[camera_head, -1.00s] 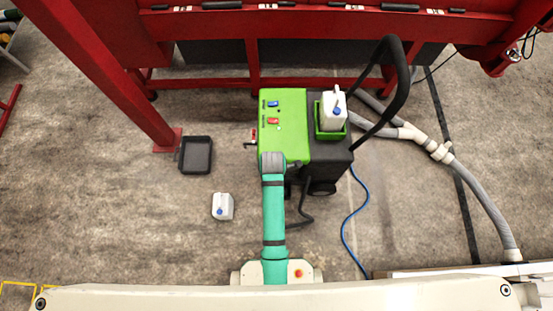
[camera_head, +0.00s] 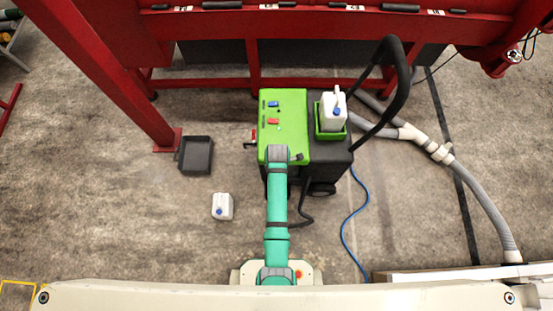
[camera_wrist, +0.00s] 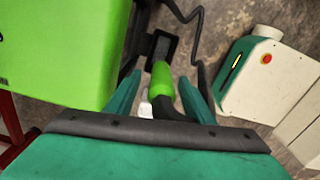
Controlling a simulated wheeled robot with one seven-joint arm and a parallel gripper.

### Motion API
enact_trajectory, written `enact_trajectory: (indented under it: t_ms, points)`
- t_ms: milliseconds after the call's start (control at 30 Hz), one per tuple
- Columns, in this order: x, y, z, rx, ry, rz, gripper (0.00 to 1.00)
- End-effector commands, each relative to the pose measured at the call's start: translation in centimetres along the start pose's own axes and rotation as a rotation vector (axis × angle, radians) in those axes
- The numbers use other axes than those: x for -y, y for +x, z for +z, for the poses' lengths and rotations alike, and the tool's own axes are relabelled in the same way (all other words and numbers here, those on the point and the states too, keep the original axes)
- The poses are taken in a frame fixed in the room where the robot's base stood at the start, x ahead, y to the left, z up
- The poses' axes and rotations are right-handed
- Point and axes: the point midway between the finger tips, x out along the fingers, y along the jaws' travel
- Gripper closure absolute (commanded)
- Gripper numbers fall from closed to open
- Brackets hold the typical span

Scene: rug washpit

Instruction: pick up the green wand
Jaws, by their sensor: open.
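The green wand (camera_wrist: 160,76) shows in the wrist view as a bright green grip, with a black part at its far end and a thick black piece curving away at its near end. My gripper (camera_wrist: 160,82) is open, with one teal finger on each side of the green grip in the picture. I cannot tell whether the grip is fully between the fingers in depth, and no contact shows. In the head view my arm reaches over the near edge of the green and black machine (camera_head: 291,112) and hides my gripper; I cannot make out the wand there.
The machine's green side (camera_wrist: 60,45) fills the wrist view's left. A white jug (camera_head: 334,112) stands in its green holder. A second jug (camera_head: 222,207) and a black tray (camera_head: 195,155) lie on the floor left. A blue cable (camera_head: 350,225) and grey hose (camera_head: 480,200) lie right.

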Motion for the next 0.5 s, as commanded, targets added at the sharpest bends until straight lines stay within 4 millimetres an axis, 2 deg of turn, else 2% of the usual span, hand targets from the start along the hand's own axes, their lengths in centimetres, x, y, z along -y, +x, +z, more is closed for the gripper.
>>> enact_trajectory:
  t_ms: [133, 300, 500]
  points:
    - [0.3, 2.2, 0.3, -0.001, 0.002, -0.004, 0.52]
    - [0.2, 4.0, 0.3, -0.001, 0.002, -0.003, 0.52]
    - [0.2, 4.4, 0.3, 0.0, 0.002, 0.0, 0.52]
